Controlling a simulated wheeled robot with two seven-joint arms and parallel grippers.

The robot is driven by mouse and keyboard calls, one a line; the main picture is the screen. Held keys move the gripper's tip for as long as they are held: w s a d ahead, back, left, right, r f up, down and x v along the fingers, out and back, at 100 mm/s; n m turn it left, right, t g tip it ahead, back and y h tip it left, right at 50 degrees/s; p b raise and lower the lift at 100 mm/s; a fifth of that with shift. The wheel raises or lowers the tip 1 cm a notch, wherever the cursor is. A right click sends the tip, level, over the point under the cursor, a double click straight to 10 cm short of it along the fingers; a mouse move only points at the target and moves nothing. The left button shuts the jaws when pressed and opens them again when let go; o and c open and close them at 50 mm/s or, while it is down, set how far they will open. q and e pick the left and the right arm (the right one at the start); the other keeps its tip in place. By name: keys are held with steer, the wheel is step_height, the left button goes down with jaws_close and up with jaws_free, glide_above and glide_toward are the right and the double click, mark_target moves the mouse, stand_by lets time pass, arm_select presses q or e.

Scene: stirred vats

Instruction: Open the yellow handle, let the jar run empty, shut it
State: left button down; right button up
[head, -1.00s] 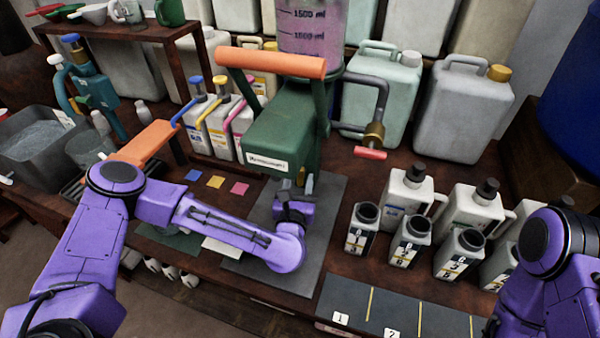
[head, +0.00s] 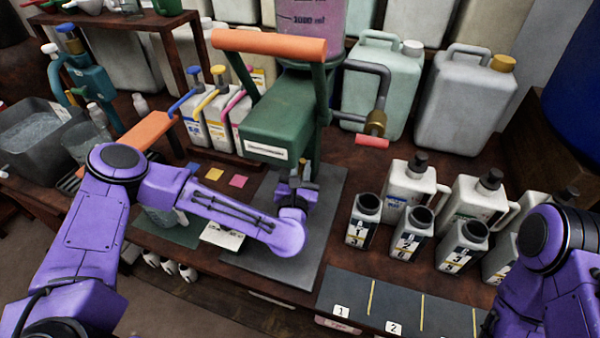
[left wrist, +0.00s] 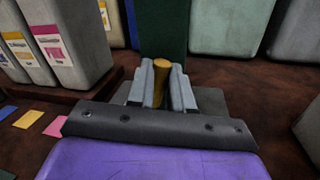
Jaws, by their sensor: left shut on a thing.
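The clear jar (head: 308,22) with volume marks stands on the green machine (head: 285,115) and is cut off by the top edge of the head view. Pinkish-purple liquid shows in it; its level is out of view. My left gripper (head: 298,182) is low in front of the machine. In the left wrist view, the fingers of this gripper (left wrist: 162,88) are shut on the upright yellow handle (left wrist: 163,75), with the green machine right behind it.
Bottles with blue, yellow and pink levers (head: 215,115) stand left of the machine. Open black-necked bottles (head: 412,232) and white jugs stand to the right. A crank with a red grip (head: 372,141) sticks out rightward. A grey mat (head: 325,215) lies under the machine.

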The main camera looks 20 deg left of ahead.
arm_select(q)
steer(key=c, duration=1)
jaws_free()
steer(key=shift+c, duration=0.2)
steer(key=shift+s, duration=0.1)
steer(key=s, duration=0.3)
steer(key=s+d+b, duration=0.1)
steer(key=s, duration=0.2)
steer(key=s+b, duration=0.1)
steer(key=s, duration=0.2)
steer(key=shift+s+d+f, duration=0.2)
steer(key=shift+d+f, duration=0.05)
steer(key=shift+d, duration=0.1)
steer(key=shift+s, duration=0.4)
